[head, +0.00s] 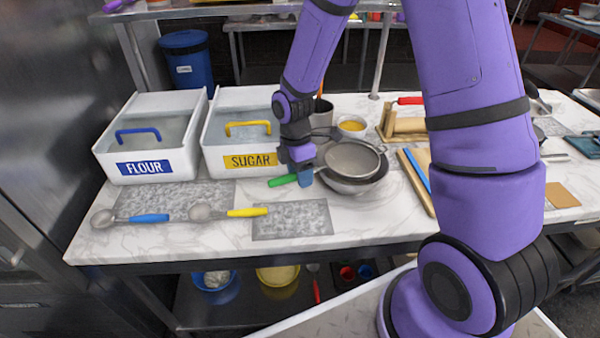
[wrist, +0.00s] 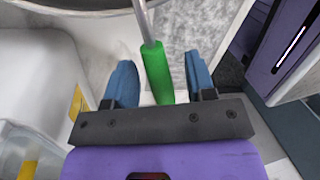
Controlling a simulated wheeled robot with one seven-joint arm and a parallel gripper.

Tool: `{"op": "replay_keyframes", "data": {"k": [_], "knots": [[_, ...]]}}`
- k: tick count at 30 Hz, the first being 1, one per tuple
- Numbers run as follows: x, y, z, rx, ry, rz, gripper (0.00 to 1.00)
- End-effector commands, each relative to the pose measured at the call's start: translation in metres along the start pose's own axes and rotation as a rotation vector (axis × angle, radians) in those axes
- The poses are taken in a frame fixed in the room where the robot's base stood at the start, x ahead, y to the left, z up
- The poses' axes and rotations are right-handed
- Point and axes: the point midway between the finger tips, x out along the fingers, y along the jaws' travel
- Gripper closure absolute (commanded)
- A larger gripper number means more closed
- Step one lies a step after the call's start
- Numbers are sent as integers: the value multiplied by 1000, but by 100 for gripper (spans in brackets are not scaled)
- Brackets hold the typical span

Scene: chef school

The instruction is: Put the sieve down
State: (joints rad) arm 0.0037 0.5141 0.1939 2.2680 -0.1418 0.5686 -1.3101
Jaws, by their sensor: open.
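The sieve (head: 352,161) has a round mesh bowl and a green handle (head: 283,181). In the head view its mesh rests over a metal bowl (head: 357,186) on the marble counter, with the handle pointing left. My gripper (head: 305,178) is at the handle. In the wrist view my gripper (wrist: 163,85) is open, with one blue finger on each side of the green handle (wrist: 157,72). Gaps show between the handle and both fingers. Part of the bowl is hidden beneath the sieve.
White flour (head: 143,150) and sugar (head: 240,140) bins stand behind and left. Blue (head: 150,218) and yellow (head: 245,212) handled scoops lie in front. A bare grey mat (head: 292,222) is near the front edge.

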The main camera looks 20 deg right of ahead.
Motion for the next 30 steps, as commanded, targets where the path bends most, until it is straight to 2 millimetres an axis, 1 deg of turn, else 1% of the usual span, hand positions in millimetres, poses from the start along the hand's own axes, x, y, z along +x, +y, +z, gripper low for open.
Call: {"op": "replay_keyframes", "data": {"k": [4, 7, 11, 15, 21, 25, 30], "knots": [[-7, -1, 0, 0, 0, 1, 50], [-20, -2, 0, -1, 0, 4, 50], [-46, -2, 0, 0, 1, 5, 50], [-76, -2, 0, 1, 0, 6, 50], [-111, -2, 0, 1, 0, 4, 50], [-124, -2, 0, 1, 0, 2, 50], [-132, -2, 0, 0, 0, 1, 50]]}}
